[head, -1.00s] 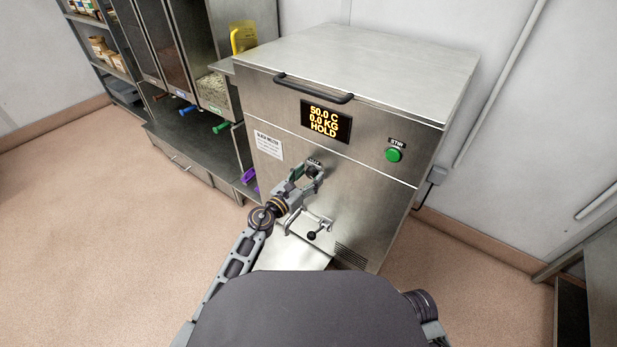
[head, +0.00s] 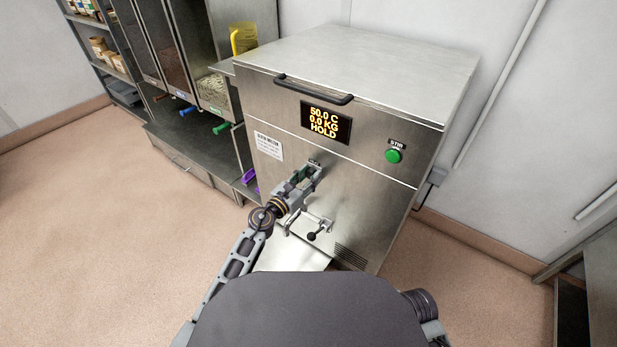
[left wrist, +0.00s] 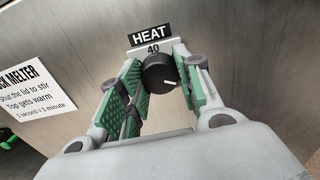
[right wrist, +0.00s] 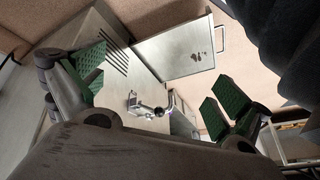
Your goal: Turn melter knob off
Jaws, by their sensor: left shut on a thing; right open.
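The melter (head: 370,190) is a steel cabinet with a display (head: 326,121) reading 50.0 C, 0.0 KG, HOLD. Its black heat knob (left wrist: 158,73) sits under a HEAT label (left wrist: 149,36) and a 40 mark in the left wrist view. The white pointer line on the knob faces right and slightly down. My left gripper (head: 311,172) is at the melter front, its green pads on either side of the knob, shut on it. In the head view the gripper hides the knob. My right gripper (right wrist: 160,87) is open and empty, seen in the right wrist view.
A green STIR button (head: 394,156) is at the right of the melter front. A tap with a black-knobbed lever (head: 312,236) is below my left gripper. A black lid handle (head: 313,90) runs along the top front. Hoppers with coloured handles (head: 220,128) stand at left.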

